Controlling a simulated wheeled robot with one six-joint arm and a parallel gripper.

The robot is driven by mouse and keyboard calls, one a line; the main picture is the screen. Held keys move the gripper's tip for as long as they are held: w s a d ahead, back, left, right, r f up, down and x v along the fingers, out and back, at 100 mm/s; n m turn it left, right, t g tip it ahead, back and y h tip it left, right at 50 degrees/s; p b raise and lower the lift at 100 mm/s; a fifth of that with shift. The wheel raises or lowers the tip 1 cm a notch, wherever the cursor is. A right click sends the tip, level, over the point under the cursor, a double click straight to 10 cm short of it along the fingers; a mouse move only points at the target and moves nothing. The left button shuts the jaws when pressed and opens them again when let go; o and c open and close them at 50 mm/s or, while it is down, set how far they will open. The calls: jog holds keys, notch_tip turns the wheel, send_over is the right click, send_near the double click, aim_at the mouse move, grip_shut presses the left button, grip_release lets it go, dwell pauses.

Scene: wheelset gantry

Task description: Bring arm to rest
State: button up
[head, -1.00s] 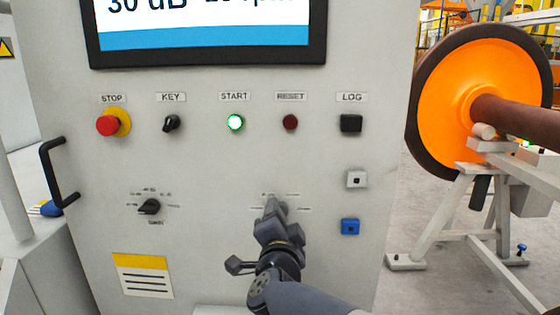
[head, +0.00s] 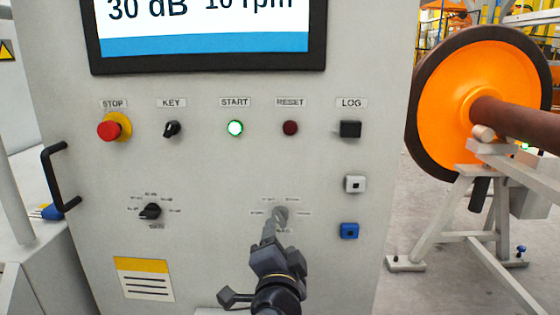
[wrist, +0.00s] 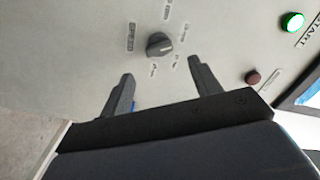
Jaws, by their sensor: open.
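My gripper (head: 272,238) is in front of the lower right part of the control panel in the head view. In the wrist view, my gripper (wrist: 161,68) has its two fingers spread apart with nothing between them. A grey rotary knob (wrist: 159,44) is on the panel just beyond the fingertips, apart from them. The same knob (head: 282,215) shows in the head view, partly behind the gripper.
The panel (head: 215,190) carries a red STOP button (head: 109,131), a KEY switch (head: 172,129), a lit green START button (head: 235,128) and a left knob (head: 150,211). A screen (head: 205,25) is above. An orange wheel (head: 455,95) stands at right.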

aim_at(282, 221)
jog(key=w, duration=0.3)
jog(key=w+b, duration=0.1)
jog(key=w, duration=0.3)
jog(key=shift+d, duration=0.2)
jog(key=shift+s+a+r+n+p, duration=0.1)
jog(key=shift+s+r+n+p, duration=0.1)
jog(key=shift+n+p, duration=0.6)
jog(key=shift+r+n+p, duration=0.1)
jog(key=shift+n+p, duration=0.4)
jog(key=shift+p, duration=0.05)
jog(key=n+p, duration=0.4)
jog(key=n, duration=0.1)
jog(key=shift+a, duration=0.1)
jog(key=n+p, duration=0.4)
jog(key=shift+s+a+n, duration=0.1)
jog(key=shift+n, duration=0.2)
jog(key=s, duration=0.9)
jog(key=shift+s+a+f, duration=0.2)
jog(key=shift+s, duration=0.05)
jog(key=shift+r, duration=0.1)
